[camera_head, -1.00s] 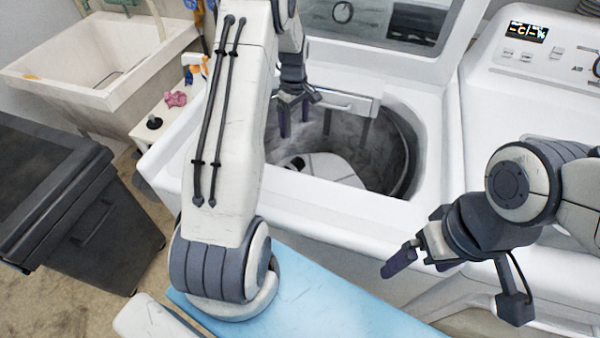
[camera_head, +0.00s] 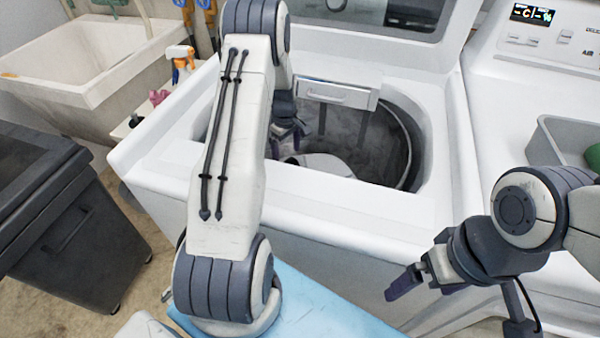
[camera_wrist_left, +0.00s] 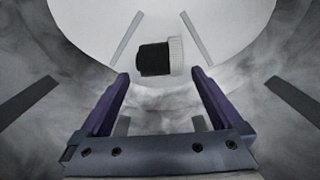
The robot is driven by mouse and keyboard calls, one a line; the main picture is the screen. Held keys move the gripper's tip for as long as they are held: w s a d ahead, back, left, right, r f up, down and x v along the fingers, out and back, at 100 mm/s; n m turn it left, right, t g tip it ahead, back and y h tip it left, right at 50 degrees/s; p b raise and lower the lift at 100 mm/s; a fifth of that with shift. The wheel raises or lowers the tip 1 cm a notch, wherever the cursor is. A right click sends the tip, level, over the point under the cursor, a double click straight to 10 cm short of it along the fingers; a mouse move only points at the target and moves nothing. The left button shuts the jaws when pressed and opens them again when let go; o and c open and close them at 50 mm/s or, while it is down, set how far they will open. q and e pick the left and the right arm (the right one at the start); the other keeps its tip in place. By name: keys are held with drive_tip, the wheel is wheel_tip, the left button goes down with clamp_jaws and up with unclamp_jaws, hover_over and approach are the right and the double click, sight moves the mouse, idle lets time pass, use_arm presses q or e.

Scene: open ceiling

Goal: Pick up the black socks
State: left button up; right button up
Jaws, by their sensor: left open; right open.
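The black socks (camera_wrist_left: 160,58) show in the left wrist view as a small dark bundle with a pale ribbed side. They lie on the light central part of the washer drum, beyond and between my fingertips, with a gap. In the head view I cannot make them out behind my arm. My left gripper (camera_head: 288,132) reaches down into the drum opening; in the left wrist view its two purple fingers (camera_wrist_left: 160,78) are apart and empty. My right gripper (camera_head: 418,278) is open and empty in front of the machines, well away from the socks.
The washer (camera_head: 330,206) has a round metal drum, its rim close around my left arm. A second machine (camera_head: 500,100) stands right, with a grey tub (camera_head: 548,142) on top. A dark bin (camera_head: 75,225) and a sink (camera_head: 95,75) are at the left.

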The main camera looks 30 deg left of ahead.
sight(290, 161)
use_arm(q)
drive_tip(key=f, duration=0.2)
drive_tip(key=d+f, duration=0.1)
drive_tip(key=f, duration=0.1)
drive_tip(key=shift+w, duration=0.25)
drive_tip(key=shift+a+f, duration=0.15)
drive_tip(key=shift+f, duration=0.3)
drive_tip(key=shift+a, duration=0.1)
drive_tip(key=c, duration=1.3)
